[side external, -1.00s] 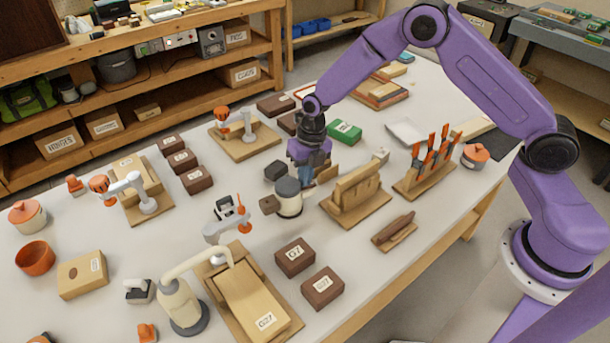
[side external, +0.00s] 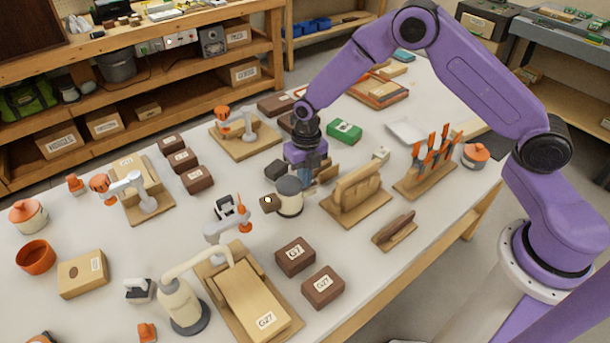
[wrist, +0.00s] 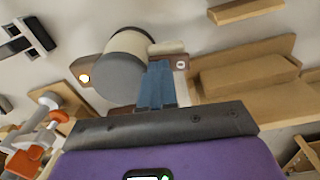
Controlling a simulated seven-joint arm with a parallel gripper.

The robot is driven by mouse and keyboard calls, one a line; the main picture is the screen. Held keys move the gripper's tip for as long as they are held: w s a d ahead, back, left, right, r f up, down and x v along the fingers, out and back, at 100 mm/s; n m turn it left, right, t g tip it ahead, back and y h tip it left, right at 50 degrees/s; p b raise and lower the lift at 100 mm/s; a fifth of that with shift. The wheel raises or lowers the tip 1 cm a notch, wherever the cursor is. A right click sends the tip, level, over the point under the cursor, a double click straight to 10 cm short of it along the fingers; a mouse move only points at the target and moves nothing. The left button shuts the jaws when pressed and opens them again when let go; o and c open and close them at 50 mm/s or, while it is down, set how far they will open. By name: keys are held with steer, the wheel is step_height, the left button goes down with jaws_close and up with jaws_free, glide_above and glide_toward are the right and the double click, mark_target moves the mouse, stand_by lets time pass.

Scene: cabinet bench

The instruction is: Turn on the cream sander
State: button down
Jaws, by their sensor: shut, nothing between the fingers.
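The cream sander (side external: 289,203) looks like a short cream cylinder with a grey top, standing mid-bench. It also shows in the wrist view (wrist: 130,72), just left of my fingers. A brown block (side external: 267,204) sticks out on its left side and carries a small bright spot, which glows in the wrist view (wrist: 84,78). Another brown piece with a pale round mark (wrist: 181,65) lies on the other side, beside my fingertips. My gripper (side external: 301,184) points down, shut and empty, close against the sander's far right side. Exact fingertip contact is hidden.
A wooden stand (side external: 357,195) is close to the right of my gripper. A dark block (side external: 275,170) lies behind the sander, and a green box (side external: 344,131) further back. Two brown boxes (side external: 295,257) lie in front. A cream machine (side external: 182,303) stands at the front left.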

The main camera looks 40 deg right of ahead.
mark_target(312, 183)
steer(key=shift+s+d, duration=0.2)
steer(key=shift+d, duration=0.6)
steer(key=shift+r, duration=0.15)
step_height(312, 183, up, 14)
steer(key=shift+d, duration=0.15)
stand_by(0.4)
